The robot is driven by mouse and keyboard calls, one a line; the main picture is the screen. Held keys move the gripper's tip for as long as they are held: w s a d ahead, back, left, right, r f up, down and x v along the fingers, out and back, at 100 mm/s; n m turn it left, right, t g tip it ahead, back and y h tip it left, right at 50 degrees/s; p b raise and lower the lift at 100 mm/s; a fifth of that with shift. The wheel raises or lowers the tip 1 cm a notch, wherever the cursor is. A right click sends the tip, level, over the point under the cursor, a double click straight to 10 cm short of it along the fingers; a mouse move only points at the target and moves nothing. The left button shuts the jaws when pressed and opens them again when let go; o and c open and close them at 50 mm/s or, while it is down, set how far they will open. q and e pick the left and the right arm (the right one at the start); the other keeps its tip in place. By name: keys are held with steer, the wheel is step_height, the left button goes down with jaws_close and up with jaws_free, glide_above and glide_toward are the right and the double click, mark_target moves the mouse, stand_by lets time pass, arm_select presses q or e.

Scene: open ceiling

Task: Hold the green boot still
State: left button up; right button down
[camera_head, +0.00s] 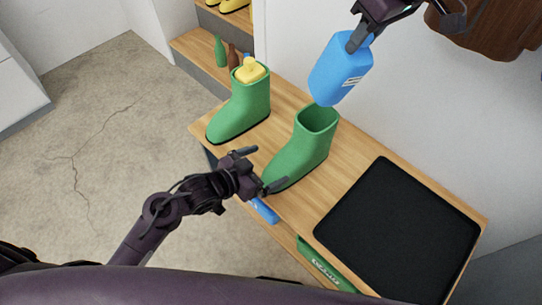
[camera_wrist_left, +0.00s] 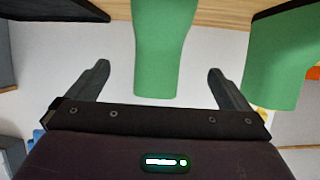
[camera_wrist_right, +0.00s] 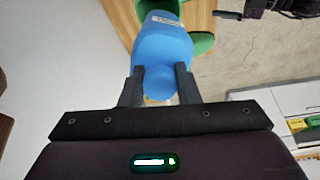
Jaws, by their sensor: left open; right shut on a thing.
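Two green boots stand upright on a wooden bench. The nearer boot (camera_head: 300,150) has an open, empty-looking top; the other boot (camera_head: 243,108) has a yellow bottle (camera_head: 249,71) in its top. My left gripper (camera_head: 261,169) is open beside the nearer boot, facing it. In the left wrist view the nearer boot's shaft (camera_wrist_left: 163,45) shows between the spread fingers, with no clear contact. My right gripper (camera_head: 357,40) is shut on the narrow end of a blue bottle (camera_head: 340,70). The bottle hangs tilted just above the nearer boot's opening and also shows in the right wrist view (camera_wrist_right: 162,45).
A black mat or tray (camera_head: 400,230) lies on the bench to the right. A shelf (camera_head: 195,45) with small bottles stands behind. A blue item (camera_head: 264,210) and a green box (camera_head: 325,265) are below the bench top. Floor (camera_head: 90,130) at left is clear.

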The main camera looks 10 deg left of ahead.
mark_target(292, 154)
arm_select(q)
steer(key=x, duration=1.1)
steer(key=shift+w+d+f, duration=0.15)
steer(key=shift+w+d, duration=0.1)
steer(key=shift+c, duration=0.4)
steer(key=c, duration=1)
